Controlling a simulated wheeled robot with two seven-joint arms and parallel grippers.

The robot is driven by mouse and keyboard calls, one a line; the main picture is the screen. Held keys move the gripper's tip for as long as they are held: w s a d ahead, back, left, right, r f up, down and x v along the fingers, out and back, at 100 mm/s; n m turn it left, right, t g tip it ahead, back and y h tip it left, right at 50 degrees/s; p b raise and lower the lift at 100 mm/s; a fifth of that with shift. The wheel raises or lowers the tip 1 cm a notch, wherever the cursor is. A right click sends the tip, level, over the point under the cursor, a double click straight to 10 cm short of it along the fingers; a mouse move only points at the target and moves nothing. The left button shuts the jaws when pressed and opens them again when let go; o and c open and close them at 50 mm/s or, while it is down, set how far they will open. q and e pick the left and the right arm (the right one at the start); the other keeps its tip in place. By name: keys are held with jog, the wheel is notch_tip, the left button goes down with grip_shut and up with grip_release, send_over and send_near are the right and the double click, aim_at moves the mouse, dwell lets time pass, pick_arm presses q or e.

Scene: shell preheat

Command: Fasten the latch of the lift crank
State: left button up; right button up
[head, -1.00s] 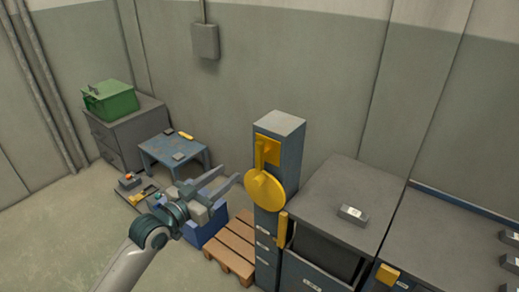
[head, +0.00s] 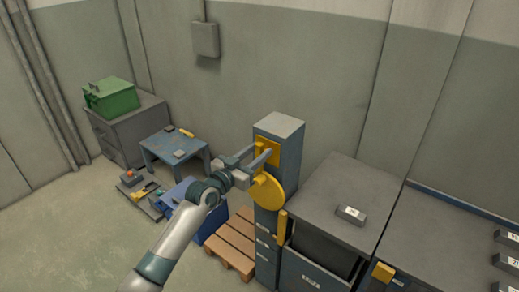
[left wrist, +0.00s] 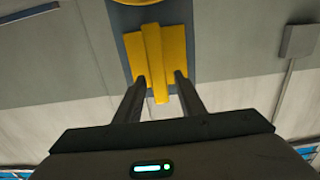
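The grey-blue column (head: 290,132) carries a yellow disc (head: 271,194), which looks like the lift crank. Above it is a yellow plate (head: 272,154), partly hidden behind my gripper. In the left wrist view a yellow bar (left wrist: 153,58), seemingly the latch, runs along the plate (left wrist: 177,45). My left gripper (head: 260,157) is at the plate. In the left wrist view its two fingers (left wrist: 160,78) are apart, one on each side of the bar's end, with a gap visible at both sides. My right gripper is in neither view.
Right of the column stand a dark cabinet (head: 325,200) with a yellow handle (head: 282,228) at its left and a grey counter (head: 450,240). A wooden pallet (head: 232,243) lies at the column's foot. A blue table (head: 160,150) and a green box (head: 110,97) are farther left.

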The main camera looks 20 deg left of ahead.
pick_arm(q)
jog(key=shift+w+d, duration=0.15)
jog(key=shift+w, duration=0.3)
grip_shut()
